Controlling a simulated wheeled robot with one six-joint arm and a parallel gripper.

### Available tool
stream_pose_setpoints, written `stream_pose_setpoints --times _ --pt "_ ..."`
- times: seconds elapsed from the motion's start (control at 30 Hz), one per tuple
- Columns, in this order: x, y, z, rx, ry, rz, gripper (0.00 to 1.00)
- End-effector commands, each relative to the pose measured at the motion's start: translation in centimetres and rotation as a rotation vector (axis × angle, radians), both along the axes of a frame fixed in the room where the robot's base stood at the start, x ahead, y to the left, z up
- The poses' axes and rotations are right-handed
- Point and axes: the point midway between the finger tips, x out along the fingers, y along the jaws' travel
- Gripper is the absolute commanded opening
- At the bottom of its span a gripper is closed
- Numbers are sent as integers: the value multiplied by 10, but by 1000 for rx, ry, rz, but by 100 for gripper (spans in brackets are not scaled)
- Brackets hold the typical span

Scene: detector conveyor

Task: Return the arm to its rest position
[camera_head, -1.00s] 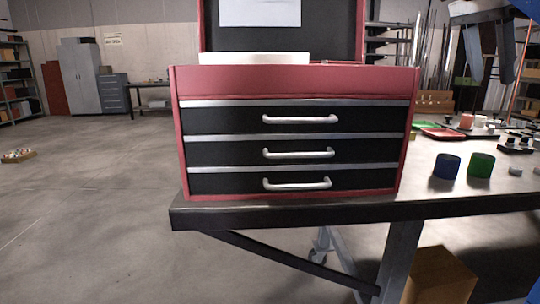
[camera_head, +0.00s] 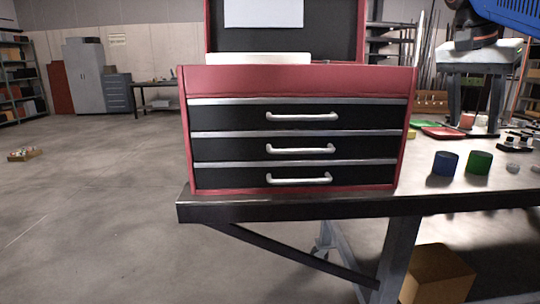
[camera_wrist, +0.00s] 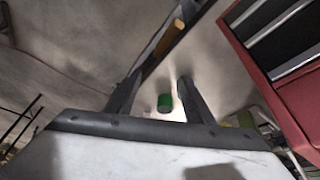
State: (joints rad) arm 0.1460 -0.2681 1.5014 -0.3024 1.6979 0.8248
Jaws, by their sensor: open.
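My gripper (camera_head: 475,120) is at the upper right of the head view, above the back right of the workbench (camera_head: 300,209). Its two fingers are apart, point down and have nothing between them. My blue and dark arm (camera_head: 500,12) comes in from the top right corner. In the wrist view, the open fingers of my gripper (camera_wrist: 160,82) show, with a green cylinder (camera_wrist: 165,102) visible beyond them.
A red tool chest (camera_head: 300,80) with black drawers, all shut, stands on the bench, lid raised. A blue cylinder (camera_head: 445,163) and a green cylinder (camera_head: 478,164) stand to its right. Green and red trays (camera_head: 440,132) lie behind. The floor at left is mostly clear.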

Motion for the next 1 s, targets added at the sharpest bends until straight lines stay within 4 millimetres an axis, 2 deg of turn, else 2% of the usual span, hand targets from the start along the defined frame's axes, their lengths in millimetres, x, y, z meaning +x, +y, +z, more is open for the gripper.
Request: stream_pose_setpoints --times 0.27,0.5,0.7,0.83,1.0 --pt "-42 49 -114 19 6 401 48" --pt "-88 91 -228 23 -16 722 48" --pt "-127 117 -317 14 -44 935 48" --pt "-143 126 -353 5 -60 1013 48" --pt "-151 130 -371 0 -67 1052 48"
